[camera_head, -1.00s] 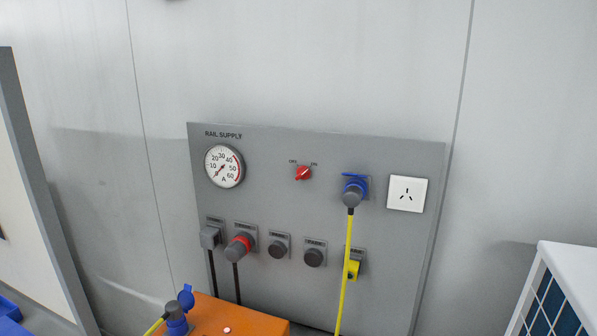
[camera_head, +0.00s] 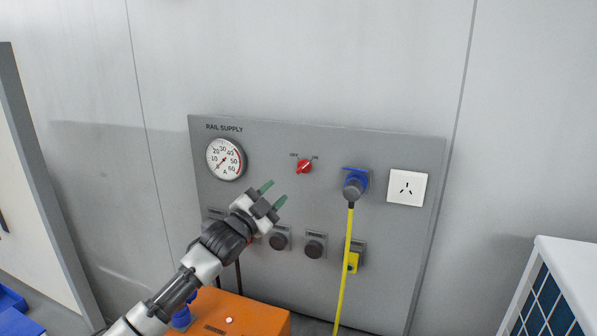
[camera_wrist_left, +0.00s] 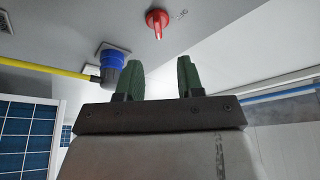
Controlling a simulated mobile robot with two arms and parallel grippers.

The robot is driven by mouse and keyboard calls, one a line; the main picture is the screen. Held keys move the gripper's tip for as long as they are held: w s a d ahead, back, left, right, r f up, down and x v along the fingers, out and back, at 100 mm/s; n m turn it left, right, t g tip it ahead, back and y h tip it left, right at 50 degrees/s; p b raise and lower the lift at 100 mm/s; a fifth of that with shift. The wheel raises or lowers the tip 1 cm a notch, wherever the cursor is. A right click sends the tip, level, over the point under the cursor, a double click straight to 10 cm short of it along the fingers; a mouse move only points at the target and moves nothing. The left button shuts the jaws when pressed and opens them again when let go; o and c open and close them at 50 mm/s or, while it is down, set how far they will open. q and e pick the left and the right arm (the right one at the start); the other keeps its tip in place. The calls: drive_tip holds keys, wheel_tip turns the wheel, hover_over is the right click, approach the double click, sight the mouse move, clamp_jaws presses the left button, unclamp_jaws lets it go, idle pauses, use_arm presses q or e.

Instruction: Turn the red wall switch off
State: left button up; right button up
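The red wall switch (camera_head: 304,167) is a small rotary knob on the grey RAIL SUPPLY panel (camera_head: 290,150). Its pale mark slants up and to the right, toward the ON label; the OFF label is at its upper left. My left gripper (camera_head: 272,195) is open and empty, with two green fingers apart, below and left of the switch in the head view. In the left wrist view the red switch (camera_wrist_left: 157,20) shows at the top, beyond the open fingers (camera_wrist_left: 160,78) and apart from them. My right gripper is not in view.
A round gauge (camera_head: 226,159) is at the panel's left. A blue plug (camera_head: 354,186) with a yellow cable (camera_head: 344,270) hangs right of the switch, beside a white socket (camera_head: 407,188). Dark round sockets (camera_head: 280,240) sit below. An orange box (camera_head: 255,315) stands beneath the panel.

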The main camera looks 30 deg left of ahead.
sight(301, 170)
use_arm(q)
drive_tip(key=p+x, duration=0.4)
drive_tip(key=x, duration=0.5)
drive_tip(key=shift+w+d+r+p, duration=0.15)
drive_tip(key=shift+w+p, duration=0.3)
drive_tip(key=shift+w, duration=0.3)
clamp_jaws()
